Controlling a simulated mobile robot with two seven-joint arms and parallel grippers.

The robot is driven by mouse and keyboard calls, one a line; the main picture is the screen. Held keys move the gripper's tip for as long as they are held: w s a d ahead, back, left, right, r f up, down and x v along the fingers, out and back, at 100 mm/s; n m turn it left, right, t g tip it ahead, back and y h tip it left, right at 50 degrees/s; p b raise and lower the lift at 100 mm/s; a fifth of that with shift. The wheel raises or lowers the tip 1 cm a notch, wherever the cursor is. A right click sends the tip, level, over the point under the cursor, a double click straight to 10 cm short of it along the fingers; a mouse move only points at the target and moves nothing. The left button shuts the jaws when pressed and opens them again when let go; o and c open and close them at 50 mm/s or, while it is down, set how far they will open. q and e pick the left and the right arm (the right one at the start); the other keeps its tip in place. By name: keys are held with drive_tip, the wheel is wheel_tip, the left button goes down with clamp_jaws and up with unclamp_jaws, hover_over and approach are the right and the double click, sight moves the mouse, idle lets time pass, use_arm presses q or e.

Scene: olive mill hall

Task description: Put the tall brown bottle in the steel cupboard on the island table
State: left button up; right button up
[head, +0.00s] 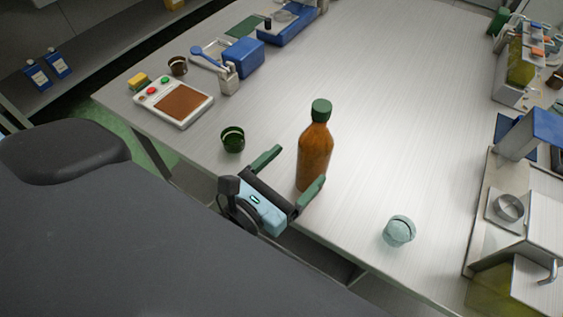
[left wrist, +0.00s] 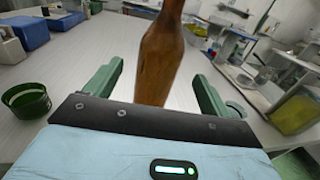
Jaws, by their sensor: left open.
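The tall brown bottle (head: 314,150) with a green cap stands upright on the light table (head: 380,100) near its front edge. My left gripper (head: 296,168) is open, its two green fingers spread towards the bottle's lower part. In the left wrist view the bottle (left wrist: 161,60) rises in front of the gap between the fingers (left wrist: 158,85), nearer the left one; I cannot tell whether it is between the fingertips or just beyond them. The bottle's cap is out of that view. My right gripper is not in view. I see no steel cupboard that I can identify.
A dark green cup (head: 232,139) stands left of the gripper; it also shows in the left wrist view (left wrist: 26,101). A pale green round pot (head: 398,231) stands to the right. A control panel (head: 174,102) and blue devices line the far left. Lab equipment (head: 515,210) stands at right.

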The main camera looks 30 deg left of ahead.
use_arm(q)
drive_tip(key=shift+s+a, duration=0.15)
drive_tip(key=shift+s, duration=0.6)
drive_tip(key=shift+s+a, duration=0.1)
drive_tip(key=shift+s, duration=0.65)
